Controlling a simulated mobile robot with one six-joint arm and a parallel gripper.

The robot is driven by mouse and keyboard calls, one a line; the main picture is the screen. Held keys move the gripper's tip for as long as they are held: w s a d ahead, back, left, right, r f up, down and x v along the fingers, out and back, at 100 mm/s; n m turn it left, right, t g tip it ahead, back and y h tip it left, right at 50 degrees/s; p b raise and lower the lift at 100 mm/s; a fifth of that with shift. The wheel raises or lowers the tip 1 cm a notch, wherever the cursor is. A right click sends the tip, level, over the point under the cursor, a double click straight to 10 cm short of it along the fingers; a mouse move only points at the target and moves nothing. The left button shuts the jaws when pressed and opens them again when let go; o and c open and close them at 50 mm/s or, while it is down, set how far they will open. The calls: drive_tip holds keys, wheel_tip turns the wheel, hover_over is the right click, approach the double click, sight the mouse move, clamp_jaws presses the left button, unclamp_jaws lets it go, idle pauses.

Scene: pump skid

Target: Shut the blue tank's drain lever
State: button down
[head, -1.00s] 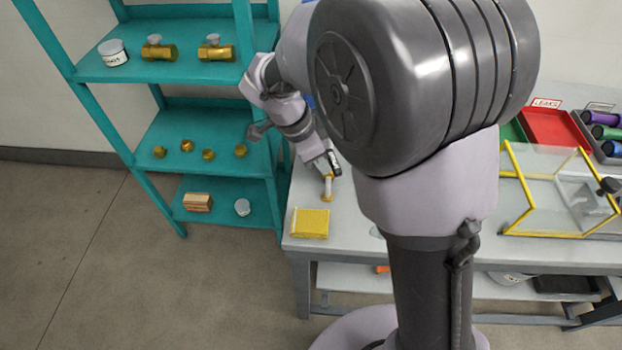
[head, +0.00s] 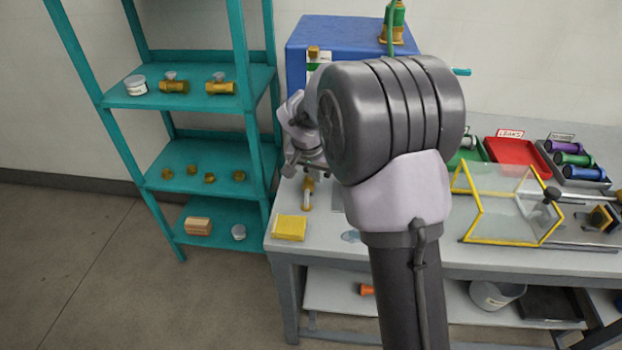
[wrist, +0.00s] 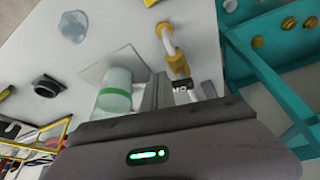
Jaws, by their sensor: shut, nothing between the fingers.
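The blue tank (head: 345,40) stands at the back left of the bench, partly hidden by my arm. A pale drain pipe with a brass-yellow end (head: 308,190) shows below it, and in the wrist view the pipe (wrist: 172,42) meets a yellow fitting (wrist: 178,66). A small dark piece with white marks sits beside that fitting; I cannot tell whether it is the lever, or how the lever is turned. My gripper (wrist: 158,90) is shut and empty near the fitting, beside a clear cup with a green band (wrist: 114,92). I cannot tell whether it touches anything.
A yellow sponge-like block (head: 289,228) lies at the bench's front left corner. A teal shelf (head: 185,96) with brass fittings stands left. A yellow-framed clear guard (head: 510,205) and a red tray (head: 515,153) are right. A clear puddle-like patch (wrist: 73,26) lies on the bench.

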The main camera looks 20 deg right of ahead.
drive_tip(key=shift+w+a, duration=0.15)
drive_tip(key=shift+w, duration=0.05)
drive_tip(key=shift+w+a, duration=0.2)
drive_tip(key=shift+w, duration=0.35)
